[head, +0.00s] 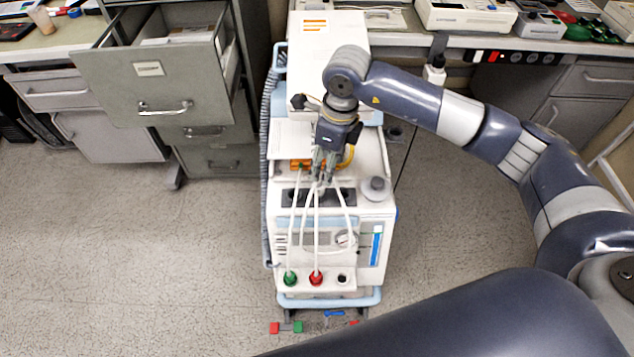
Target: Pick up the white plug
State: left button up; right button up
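A white machine on a cart (374,215) stands in the middle of the head view. Several white hoses run down its front; one ends at a green plug (290,279) and one at a red plug (316,278), side by side on the low front ledge. A dark round socket (342,279) sits to their right. I cannot clearly make out the white plug; it may be among the hose ends under my gripper. My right gripper (323,178) points down over the machine's top, at the upper hose ends. Its fingers are small and overlap the hoses, so their grip is unclear.
A grey cabinet with an open drawer (150,85) stands left of the machine. A counter with devices (466,14) and a power strip (515,57) runs along the back right. A grey round knob (376,188) sits on the machine's right. The floor at left is clear.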

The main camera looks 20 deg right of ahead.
aim_at(319, 182)
jog(key=f, duration=0.3)
jog(key=shift+a, duration=0.25)
jog(key=shift+a+f+p, duration=0.1)
jog(key=shift+f+p, duration=0.2)
jog(key=f, duration=0.1)
jog(key=a+f+p, duration=0.1)
jog(key=f, duration=0.1)
jog(key=shift+w+f, duration=0.1)
jog(key=shift+f, duration=0.45)
jog(key=shift+w+f, duration=0.15)
jog(key=shift+f, duration=0.05)
pick_arm(q)
jog(key=s+r, duration=0.1)
jog(key=s, duration=0.2)
jog(key=shift+r, duration=0.35)
pick_arm(e)
grip_shut()
